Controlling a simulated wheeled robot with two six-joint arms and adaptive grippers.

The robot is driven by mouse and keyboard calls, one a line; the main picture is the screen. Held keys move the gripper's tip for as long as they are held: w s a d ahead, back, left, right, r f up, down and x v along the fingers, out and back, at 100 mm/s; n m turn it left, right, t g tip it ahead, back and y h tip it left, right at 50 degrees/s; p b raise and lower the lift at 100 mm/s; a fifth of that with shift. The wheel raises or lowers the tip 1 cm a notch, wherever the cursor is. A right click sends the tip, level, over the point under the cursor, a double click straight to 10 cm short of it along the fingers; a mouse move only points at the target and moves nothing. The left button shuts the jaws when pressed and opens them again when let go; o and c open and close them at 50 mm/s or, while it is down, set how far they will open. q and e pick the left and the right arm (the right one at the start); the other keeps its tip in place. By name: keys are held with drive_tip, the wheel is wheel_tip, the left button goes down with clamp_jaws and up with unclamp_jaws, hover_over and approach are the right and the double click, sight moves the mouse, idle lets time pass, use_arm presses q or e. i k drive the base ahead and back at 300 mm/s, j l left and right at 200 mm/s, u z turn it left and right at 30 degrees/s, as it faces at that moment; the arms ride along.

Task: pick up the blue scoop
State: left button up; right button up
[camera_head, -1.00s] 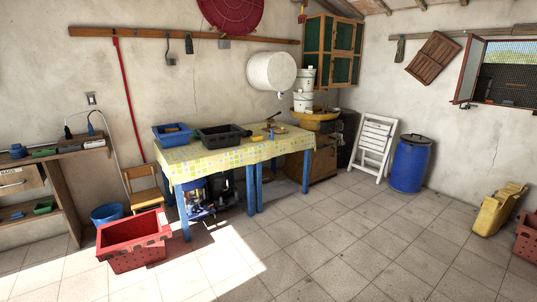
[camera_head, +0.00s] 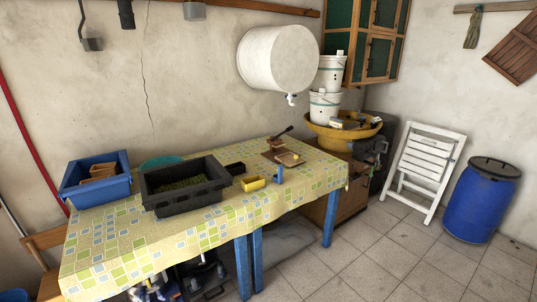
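A small blue object (camera_head: 279,174) stands near the right front edge of the table with the patterned yellow cloth (camera_head: 130,245). It may be the blue scoop, but it is too small to make out its shape for sure. A small yellow container (camera_head: 253,183) lies to its left. Neither of my grippers is in view.
A black crate (camera_head: 185,202) with green contents and a blue crate (camera_head: 97,190) stand on the left of the table. A wooden board (camera_head: 283,157) lies behind the blue object. A blue barrel (camera_head: 482,205) and white folding chair (camera_head: 428,163) stand right. Floor in front is clear.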

sight(277, 178)
drive_tip(key=i+u, duration=0.1)
drive_tip(key=i, duration=1.1)
drive_tip(key=i+l, duration=0.25)
drive_tip(key=i, duration=0.95)
drive_tip(key=u, duration=0.35)
